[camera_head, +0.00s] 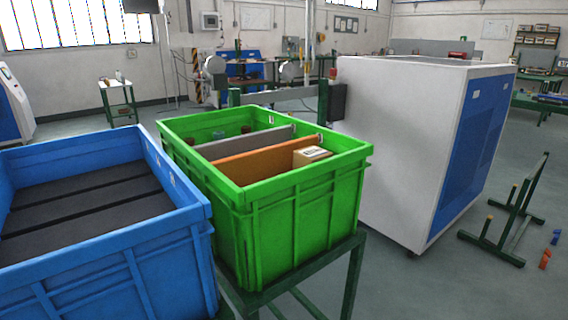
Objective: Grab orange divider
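The orange divider (262,160) stands upright inside the green crate (298,217), spanning it from side to side. A grey divider (240,143) stands behind it, roughly parallel. A small cardboard box (312,155) sits in the front compartment, close to the orange divider near its right end. The divider's lower part is hidden by the crate's front wall. Neither of my grippers shows in the head view.
A blue crate (110,262) with dark panels inside stands at the left, close beside the green crate. The green crate rests on a dark green metal stand (356,272). A large white and blue machine (400,150) stands at the right. Reddish and greenish items lie in the crate's back compartment.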

